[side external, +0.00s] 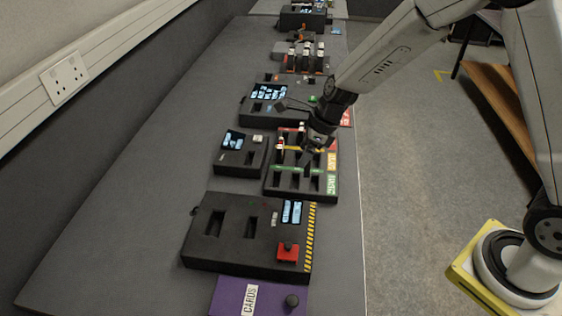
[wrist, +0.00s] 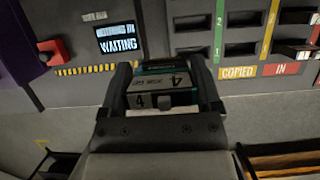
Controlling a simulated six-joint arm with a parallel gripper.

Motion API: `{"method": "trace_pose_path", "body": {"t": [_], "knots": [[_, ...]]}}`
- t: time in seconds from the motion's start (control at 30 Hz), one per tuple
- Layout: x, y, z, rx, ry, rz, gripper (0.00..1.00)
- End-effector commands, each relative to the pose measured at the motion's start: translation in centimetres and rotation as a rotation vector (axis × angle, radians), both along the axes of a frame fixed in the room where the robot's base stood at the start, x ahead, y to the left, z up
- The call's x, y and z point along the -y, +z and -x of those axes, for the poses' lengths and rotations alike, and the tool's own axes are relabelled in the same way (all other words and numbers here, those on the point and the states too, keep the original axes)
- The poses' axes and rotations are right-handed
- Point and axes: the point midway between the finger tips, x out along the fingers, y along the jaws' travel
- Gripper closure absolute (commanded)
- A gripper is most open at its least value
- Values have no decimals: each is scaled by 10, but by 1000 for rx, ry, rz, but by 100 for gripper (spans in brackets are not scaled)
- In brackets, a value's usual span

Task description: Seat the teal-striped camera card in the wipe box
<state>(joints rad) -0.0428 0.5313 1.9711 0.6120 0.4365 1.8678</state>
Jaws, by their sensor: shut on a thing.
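My gripper (wrist: 162,72) is shut on the teal-striped camera card (wrist: 152,83), which shows a white label with a 4 in the wrist view. In the side view my gripper (side external: 308,152) is over the slotted card tray, and the card is too small to make out there. The wipe box appears to be the dark box (side external: 230,257) nearer the camera, with two dark openings, a lit screen, a red button block (side external: 288,252) and a hazard-striped edge. In the wrist view its screen (wrist: 117,38) reads WAITING, left of the held card.
The slotted tray (side external: 270,190) has green, yellow and red rows, with several cards standing in it. A smaller dark box (side external: 225,166) with a screen sits left of it. A purple CARDS box (side external: 225,297) is at the front. More devices line the bench behind.

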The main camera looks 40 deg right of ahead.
Motion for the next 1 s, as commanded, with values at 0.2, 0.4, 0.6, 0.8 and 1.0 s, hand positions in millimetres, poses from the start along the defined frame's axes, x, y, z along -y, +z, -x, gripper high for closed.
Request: {"method": "trace_pose_path", "body": {"t": [0.2, 0.4, 0.6, 0.8, 1.0], "knots": [[-65, -1, -2, 2, 9, 6, 78], [-121, -2, 3, 10, 9, 1, 78], [-161, -1, 10, 18, 4, -10, 78], [-178, -1, 14, 21, 1, -17, 78], [-180, -1, 14, 21, 0, -17, 78]]}}
